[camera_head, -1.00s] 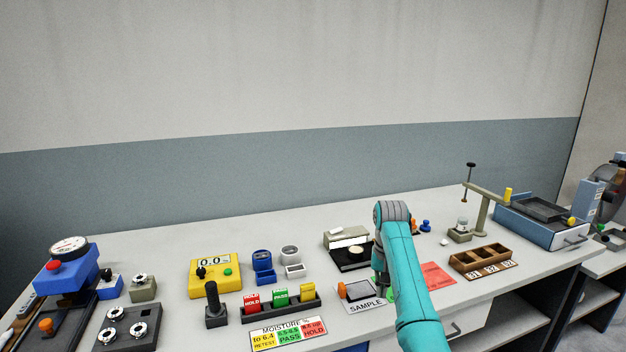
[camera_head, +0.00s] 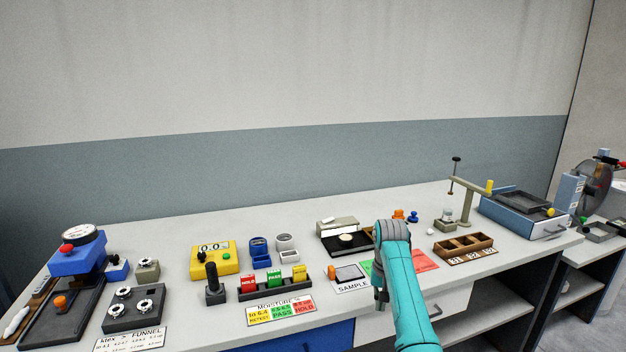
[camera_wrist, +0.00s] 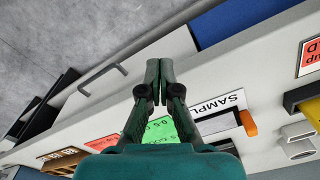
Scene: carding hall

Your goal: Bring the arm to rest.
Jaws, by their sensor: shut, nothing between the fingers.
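My arm reaches up from the bottom of the head view, teal with a grey joint cap. In the wrist view my gripper (camera_wrist: 160,65) has its dark green fingers together with nothing between them. It points toward the front edge of the bench (camera_head: 210,305), and the drawer front and grey floor show past the fingertips. In the head view the fingers are mostly hidden by the arm. The SAMPLE card (camera_head: 352,286) with a dark pad on it lies left of the arm.
A red card (camera_head: 424,260) and a wooden compartment tray (camera_head: 463,248) lie right of the arm. Several coloured blocks stand in a black rack (camera_head: 275,286) to the left. A yellow meter (camera_head: 214,258) and a blue gauge device (camera_head: 77,255) stand farther left. The air above the bench is clear.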

